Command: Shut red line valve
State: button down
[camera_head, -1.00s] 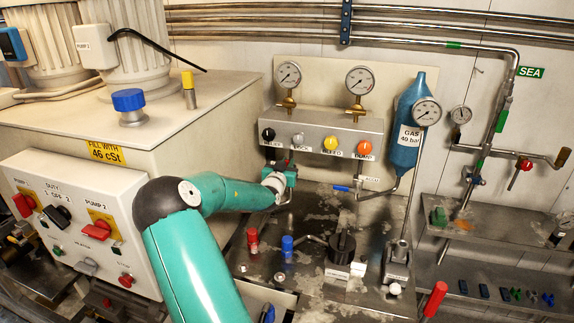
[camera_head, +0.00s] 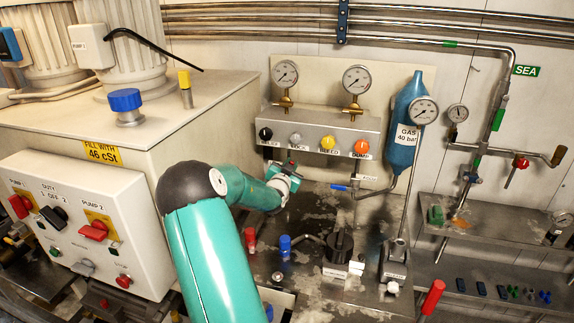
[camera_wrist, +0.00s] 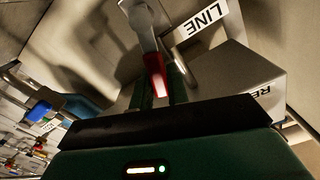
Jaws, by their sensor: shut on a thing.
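The red line valve's red lever (camera_wrist: 155,75) shows in the wrist view, joined to a pale metal body above it, beside a label reading LINE (camera_wrist: 208,22). My gripper (camera_wrist: 165,98) is shut on the lever's lower end, and its dark front edge hides part of the grip. In the head view my gripper (camera_head: 289,170) is at the left end of the gauge manifold, low beside it. The line valve cannot be made out there, behind my gripper and wrist.
The manifold (camera_head: 320,128) with coloured knobs and two gauges stands just behind my gripper. A grey cabinet (camera_head: 215,105) is close on the left.

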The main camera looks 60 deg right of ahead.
jog(key=s+f+m, duration=0.4)
jog(key=f+m, duration=0.1)
jog(key=m, duration=0.8)
jog(key=shift+d+f, duration=0.3)
jog(key=shift+f, duration=0.1)
jog(key=shift+m, duration=0.3)
jog(key=c, duration=1.4)
grip_release()
jog(key=shift+o, duration=0.2)
jog(key=shift+a, duration=0.1)
jog(key=s+a, duration=0.2)
jog(key=a, duration=1.1)
jog(key=shift+a, duration=0.25)
